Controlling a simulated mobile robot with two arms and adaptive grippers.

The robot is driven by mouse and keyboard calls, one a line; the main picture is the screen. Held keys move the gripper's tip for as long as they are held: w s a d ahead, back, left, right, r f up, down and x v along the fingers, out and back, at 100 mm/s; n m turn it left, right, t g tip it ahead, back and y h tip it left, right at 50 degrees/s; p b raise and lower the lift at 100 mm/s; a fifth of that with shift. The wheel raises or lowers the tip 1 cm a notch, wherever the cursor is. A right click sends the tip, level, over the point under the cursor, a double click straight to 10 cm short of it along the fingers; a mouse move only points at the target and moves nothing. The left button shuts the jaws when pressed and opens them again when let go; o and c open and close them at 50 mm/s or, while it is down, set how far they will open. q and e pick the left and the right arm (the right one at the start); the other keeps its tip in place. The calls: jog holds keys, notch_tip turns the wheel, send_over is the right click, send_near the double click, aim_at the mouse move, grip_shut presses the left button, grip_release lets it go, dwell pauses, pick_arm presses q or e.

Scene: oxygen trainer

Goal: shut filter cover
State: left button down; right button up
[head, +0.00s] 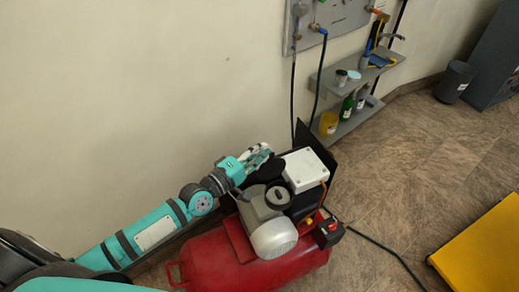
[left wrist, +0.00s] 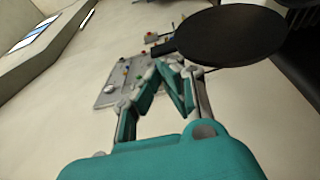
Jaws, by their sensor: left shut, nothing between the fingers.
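The filter cover, a round black disc with a small tab, shows large in the left wrist view (left wrist: 225,38). In the head view a dark round shape that looks like this cover (head: 268,169) is beside the white box on the compressor. How far it is tilted is hard to tell. My left gripper (head: 264,152) is shut and empty, at the wall side of the cover. In the left wrist view the fingertips (left wrist: 174,62) are close to the tab and lower left edge of the disc; contact cannot be made out. My right gripper is not in view.
The compressor has a red tank (head: 245,262), a grey motor (head: 273,238) and a white box (head: 304,170). A black panel (head: 316,146) stands behind it. A wall shelf (head: 352,80) holds bottles and tools. A yellow platform (head: 485,250) is at right.

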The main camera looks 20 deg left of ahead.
pick_arm(q)
jog(key=shift+s+d+m+h+b, duration=0.3)
jog(key=shift+s+d+m+b, duration=0.1)
jog(key=shift+s+d+m, duration=0.45)
jog(key=s+d+f+m+h+b, duration=0.3)
jog(key=m+b, duration=0.3)
jog(key=m, duration=0.4)
jog(key=s+d+f+m+g+h+b, duration=0.1)
jog(key=s+d+f+m+h+b, duration=0.3)
jog(key=m, duration=0.6)
jog(key=shift+s+d+f+b, duration=0.8)
jog(key=shift+f+b, duration=0.3)
jog(key=shift+b, duration=0.1)
jog(key=shift+m, duration=0.35)
